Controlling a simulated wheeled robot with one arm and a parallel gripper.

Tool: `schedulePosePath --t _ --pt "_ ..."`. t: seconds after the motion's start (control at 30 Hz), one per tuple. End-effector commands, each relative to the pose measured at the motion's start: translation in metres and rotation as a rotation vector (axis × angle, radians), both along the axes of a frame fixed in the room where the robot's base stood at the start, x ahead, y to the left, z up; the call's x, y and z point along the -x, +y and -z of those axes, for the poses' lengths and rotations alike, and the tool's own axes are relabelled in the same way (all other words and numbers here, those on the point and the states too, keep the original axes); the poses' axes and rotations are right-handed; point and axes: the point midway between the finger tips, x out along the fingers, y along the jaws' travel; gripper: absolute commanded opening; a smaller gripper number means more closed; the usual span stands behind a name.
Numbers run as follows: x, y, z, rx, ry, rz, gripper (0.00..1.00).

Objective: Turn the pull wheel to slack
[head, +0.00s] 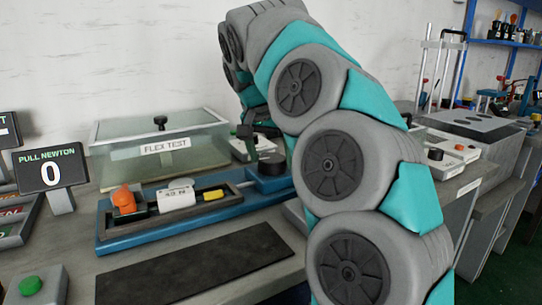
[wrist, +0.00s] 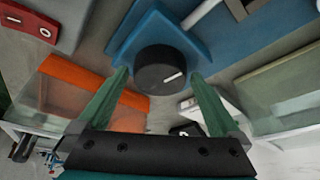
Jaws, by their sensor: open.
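The pull wheel (wrist: 160,68) is a black round knob with a short white mark near its right side. It sits on the end of a blue base (wrist: 118,38); in the head view the wheel (head: 272,166) is at the right end of that base (head: 165,232). My gripper (wrist: 158,74) is open, with a green finger on each side of the wheel in the wrist view and a small gap at each side. The fingertips' height against the wheel is unclear. In the head view my arm partly hides the gripper. The PULL NEWTON display (head: 50,170) reads 0.
On the blue base lie an orange clamp (head: 125,200), a white block (head: 177,195) and a yellow piece (head: 213,195). The FLEX TEST glass box (head: 160,140) stands behind. A dark mat (head: 195,265) lies clear in front, with a green button (head: 30,286) left of it.

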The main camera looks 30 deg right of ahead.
Motion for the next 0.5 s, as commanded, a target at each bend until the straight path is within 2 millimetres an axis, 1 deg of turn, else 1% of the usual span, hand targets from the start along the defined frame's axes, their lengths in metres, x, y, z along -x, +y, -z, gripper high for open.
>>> schedulePosePath --t 0.03,0.07,0.5 --pt "0.0000 0.0000 0.0000 0.000 0.000 0.000 1.00" --pt "-0.0001 0.0001 0.0000 0.000 0.000 0.000 0.97" --pt "0.0000 0.0003 0.0001 0.000 0.000 -0.001 0.47"
